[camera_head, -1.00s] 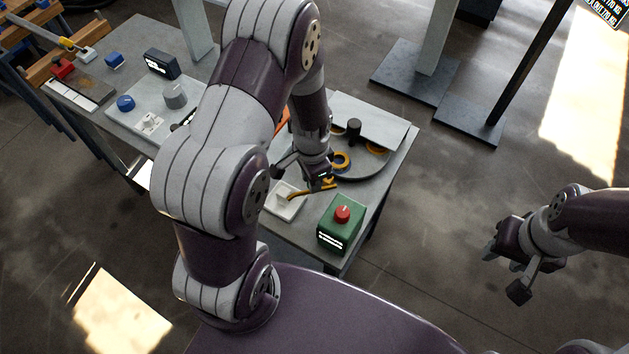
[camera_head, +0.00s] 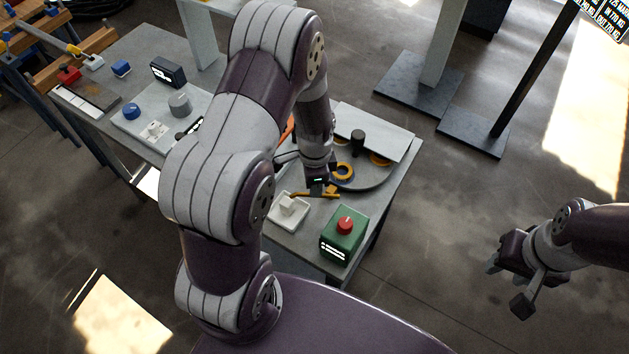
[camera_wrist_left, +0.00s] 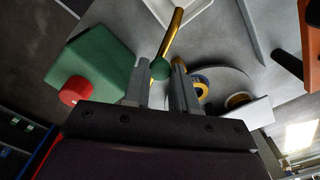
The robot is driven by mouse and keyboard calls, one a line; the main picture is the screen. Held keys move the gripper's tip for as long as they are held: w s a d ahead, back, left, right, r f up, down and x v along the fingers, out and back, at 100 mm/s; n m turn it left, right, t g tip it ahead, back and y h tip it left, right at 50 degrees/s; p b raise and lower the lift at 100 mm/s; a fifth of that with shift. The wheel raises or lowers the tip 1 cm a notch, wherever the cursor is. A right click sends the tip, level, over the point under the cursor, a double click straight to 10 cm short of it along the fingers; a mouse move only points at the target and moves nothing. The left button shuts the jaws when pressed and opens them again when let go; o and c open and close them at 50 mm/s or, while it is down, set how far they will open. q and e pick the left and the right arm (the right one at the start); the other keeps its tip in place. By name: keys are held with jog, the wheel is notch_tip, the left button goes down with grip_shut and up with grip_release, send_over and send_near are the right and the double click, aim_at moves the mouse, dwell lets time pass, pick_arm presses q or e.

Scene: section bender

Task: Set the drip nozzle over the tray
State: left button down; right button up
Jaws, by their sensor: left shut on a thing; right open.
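The drip nozzle is a thin brass tube (camera_head: 304,194) with a green ball knob, clear in the left wrist view (camera_wrist_left: 160,69). My left gripper (camera_head: 318,187) is shut on the knob; its two fingers flank it in the wrist view (camera_wrist_left: 158,75). The tube runs away from the knob toward the white square tray (camera_head: 278,219), which has a pale block in it. In the head view the tube's free end shows at the tray's back edge; its height cannot be told. In the wrist view it crosses the tray's corner (camera_wrist_left: 200,8). My right gripper (camera_head: 508,278) is open and empty, off the table.
A green box (camera_head: 334,242) with a red button stands right of the tray, close to the gripper. A panel with knobs (camera_head: 142,108) is further left. My left arm hides the table's middle.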

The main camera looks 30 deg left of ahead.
pick_arm(q)
jog(key=shift+w+r, duration=0.1)
jog(key=shift+w, duration=0.05)
jog(key=c, duration=0.9)
grip_release()
notch_tip(320, 180, up, 13)
jog(key=shift+f+b, duration=0.2)
jog(key=shift+b, duration=0.95)
jog(key=s+d+f+n, duration=0.1)
jog(key=s+n, duration=0.2)
jog(key=s+d+f+n+t+b, duration=0.1)
jog(key=s+n, duration=0.2)
jog(key=n, duration=0.1)
jog(key=s+d+f+n+b, duration=0.1)
jog(key=s+d+n, duration=0.1)
jog(key=n, duration=0.1)
jog(key=shift+s+n, duration=0.4)
